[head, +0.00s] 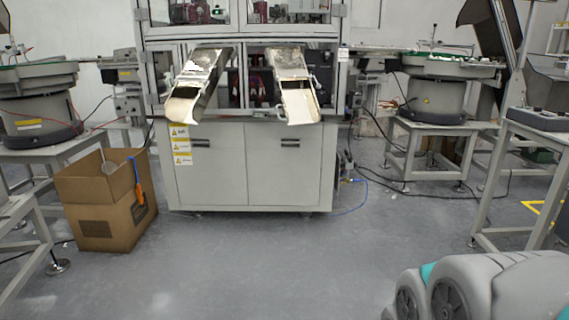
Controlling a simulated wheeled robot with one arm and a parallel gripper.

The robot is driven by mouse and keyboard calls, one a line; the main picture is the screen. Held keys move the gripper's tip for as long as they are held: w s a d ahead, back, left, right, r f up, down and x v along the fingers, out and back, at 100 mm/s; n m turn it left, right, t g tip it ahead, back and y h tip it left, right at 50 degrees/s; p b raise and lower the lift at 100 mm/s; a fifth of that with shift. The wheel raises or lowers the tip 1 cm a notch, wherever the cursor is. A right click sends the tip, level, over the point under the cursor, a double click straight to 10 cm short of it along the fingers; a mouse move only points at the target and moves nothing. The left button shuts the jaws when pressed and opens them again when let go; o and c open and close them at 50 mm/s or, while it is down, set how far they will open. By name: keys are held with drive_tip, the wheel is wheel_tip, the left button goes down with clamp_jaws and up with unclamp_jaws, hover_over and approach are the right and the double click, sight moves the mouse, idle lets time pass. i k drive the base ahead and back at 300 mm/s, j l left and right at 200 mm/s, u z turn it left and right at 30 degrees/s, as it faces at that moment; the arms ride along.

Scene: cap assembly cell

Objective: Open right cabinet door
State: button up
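The right cabinet door (289,170) is a light grey panel in the lower front of the machine, at the middle of the head view. It looks shut and flush with the front. Its dark recessed handle (290,143) is near the top of the panel. The left cabinet door (212,178) beside it also looks shut, with a similar handle (203,143). My gripper is not in view. Grey and teal parts of my arm show at the bottom right, well away from the doors.
Two metal chutes (298,95) (200,85) stick out above the doors. An open cardboard box (105,200) stands left of the cabinet. Feeder tables flank the machine, and a bench (535,140) stands at the right. The grey floor (260,260) before the doors is clear.

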sight(283, 162)
drive_tip(key=i+j, duration=0.15)
drive_tip(key=i, duration=0.45)
drive_tip(key=i+j, duration=0.2)
drive_tip(key=i, duration=0.4)
drive_tip(key=i+j, duration=0.15)
drive_tip(key=i, duration=0.45)
drive_tip(key=i+j, duration=0.15)
drive_tip(key=i, duration=0.5)
